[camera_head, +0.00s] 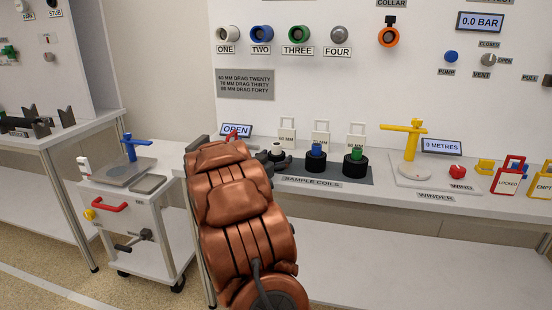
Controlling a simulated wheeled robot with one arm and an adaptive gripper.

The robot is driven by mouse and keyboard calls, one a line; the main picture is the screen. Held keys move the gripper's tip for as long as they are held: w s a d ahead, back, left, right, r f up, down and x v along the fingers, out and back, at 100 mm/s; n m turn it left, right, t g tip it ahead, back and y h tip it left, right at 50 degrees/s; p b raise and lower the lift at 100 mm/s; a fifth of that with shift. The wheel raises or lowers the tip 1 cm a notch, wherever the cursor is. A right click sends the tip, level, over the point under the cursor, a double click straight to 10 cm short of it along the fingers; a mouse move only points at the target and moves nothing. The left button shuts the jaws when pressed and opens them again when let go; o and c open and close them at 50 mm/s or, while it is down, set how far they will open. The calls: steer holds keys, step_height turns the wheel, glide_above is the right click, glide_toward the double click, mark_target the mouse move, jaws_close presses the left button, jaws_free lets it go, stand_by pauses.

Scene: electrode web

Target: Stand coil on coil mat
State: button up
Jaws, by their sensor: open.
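Three dark coils stand upright on the grey mat (300,179) labelled SAMPLE COILS: one with a white core (277,150), one with a blue core (316,151), one with a green core (356,154). My gripper (268,164) shows only as a dark part beside the white-cored coil at the mat's left end. It is open, but my copper arm hides most of it. I cannot tell whether it touches that coil. No mat in view is labelled coil mat.
Small white tags (321,134) stand behind the coils. The winder (411,145) with a yellow arm is right of the mat. An OPEN display (236,130) stands at the bench's left end. A white cart (145,230) with a blue-handled device is at left.

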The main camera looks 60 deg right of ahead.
steer(key=shift+r, duration=0.25)
steer(key=s+a+p, duration=0.1)
steer(key=a, duration=1.1)
steer(key=shift+s, duration=0.25)
steer(key=shift+f, duration=0.1)
steer(key=shift+w, duration=0.1)
